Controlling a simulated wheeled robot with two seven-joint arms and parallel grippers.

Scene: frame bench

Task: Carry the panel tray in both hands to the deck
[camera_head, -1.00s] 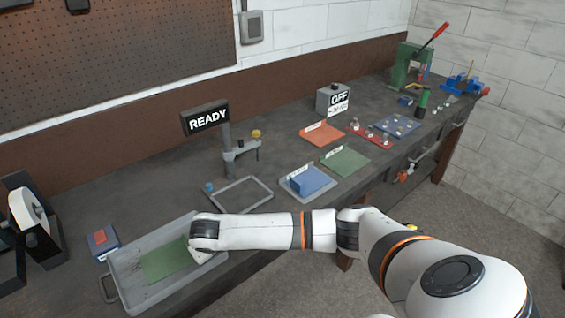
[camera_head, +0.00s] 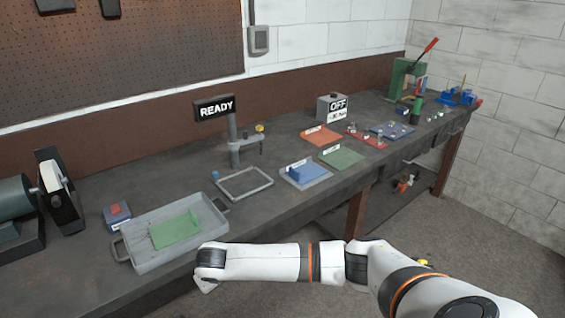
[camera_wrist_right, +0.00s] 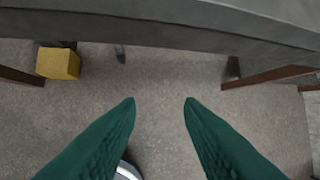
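The grey panel tray (camera_head: 143,259) rests on the bench at the left front, with a loop handle at its left end and another at its right end. A green panel (camera_head: 176,232) lies inside it. My right gripper (camera_wrist_right: 160,101) is open, with two green fingers apart and only floor between them. In the head view my right arm ends just in front of the tray, apart from it, and the fingers are hardly visible there. My left gripper is not in view. I cannot tell which thing is the deck; an empty grey rectangular frame (camera_head: 243,184) lies right of the tray.
A post with a READY sign (camera_head: 214,107) stands behind the frame. A blue box (camera_head: 117,214) sits behind the tray's left end, and a grinder-like machine (camera_head: 60,190) is further left. Coloured trays stand to the right. A yellow block (camera_wrist_right: 58,63) shows in the wrist view.

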